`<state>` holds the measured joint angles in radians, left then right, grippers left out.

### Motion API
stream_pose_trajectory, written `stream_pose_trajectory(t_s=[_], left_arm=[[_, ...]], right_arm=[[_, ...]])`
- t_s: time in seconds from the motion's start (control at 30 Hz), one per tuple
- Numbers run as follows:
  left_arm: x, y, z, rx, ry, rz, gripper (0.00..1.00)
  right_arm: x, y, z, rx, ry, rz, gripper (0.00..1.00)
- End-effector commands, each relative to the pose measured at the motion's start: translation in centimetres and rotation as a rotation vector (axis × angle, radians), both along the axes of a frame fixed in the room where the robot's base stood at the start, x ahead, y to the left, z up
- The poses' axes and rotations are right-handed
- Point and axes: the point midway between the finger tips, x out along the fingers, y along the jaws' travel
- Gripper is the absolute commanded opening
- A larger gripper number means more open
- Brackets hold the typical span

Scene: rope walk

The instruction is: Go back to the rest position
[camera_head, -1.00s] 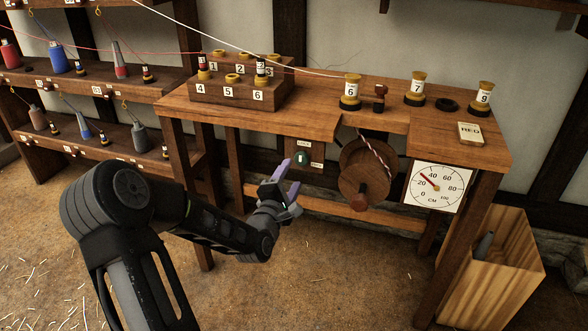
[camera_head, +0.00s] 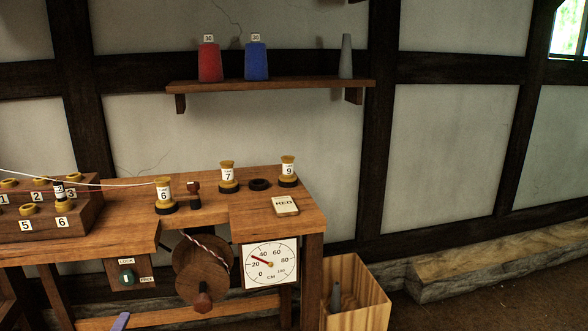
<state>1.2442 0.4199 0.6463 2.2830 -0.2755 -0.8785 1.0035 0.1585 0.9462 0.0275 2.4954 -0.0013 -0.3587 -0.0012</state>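Only a purple fingertip of my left gripper (camera_head: 121,321) shows at the bottom edge, in front of the workbench (camera_head: 262,224) and below the green knob (camera_head: 127,277). The rest of that gripper and its arm are out of the picture, so I cannot see how wide it is. My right gripper is not in view. The wooden reel (camera_head: 203,268) with its twisted red and white cord hangs at the bench front, apart from the fingertip.
Numbered spools 6 (camera_head: 164,195), 7 (camera_head: 228,177) and 9 (camera_head: 288,171) stand on the bench. A dial (camera_head: 270,264) and a wooden bin (camera_head: 366,303) are at its right. A wall shelf (camera_head: 271,85) holds red, blue and grey cones. Threads cross at left.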

Motion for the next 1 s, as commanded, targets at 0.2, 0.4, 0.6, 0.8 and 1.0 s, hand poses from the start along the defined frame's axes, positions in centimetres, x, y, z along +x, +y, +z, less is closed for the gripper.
stream_pose_trajectory(t_s=[0.2, 0.4, 0.6, 0.8, 1.0], left_arm=[[-4.5, -10.7, -13.9, 0.176, 0.464, -0.364, 0.57], [-11.7, -23.4, -22.1, 0.277, 0.722, -0.825, 0.57], [-20.3, -32.1, -26.3, 0.337, 0.877, -1.201, 0.57], [-26.0, -36.3, -27.9, 0.389, 0.964, -1.403, 0.57], [-27.2, -38.9, -25.4, 0.466, 0.954, -1.510, 0.57]], right_arm=[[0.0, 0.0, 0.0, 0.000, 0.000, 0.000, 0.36], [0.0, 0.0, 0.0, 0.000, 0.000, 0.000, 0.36], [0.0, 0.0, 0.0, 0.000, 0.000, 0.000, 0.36], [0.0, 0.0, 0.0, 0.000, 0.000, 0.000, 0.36], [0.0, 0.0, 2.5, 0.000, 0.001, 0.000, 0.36]])
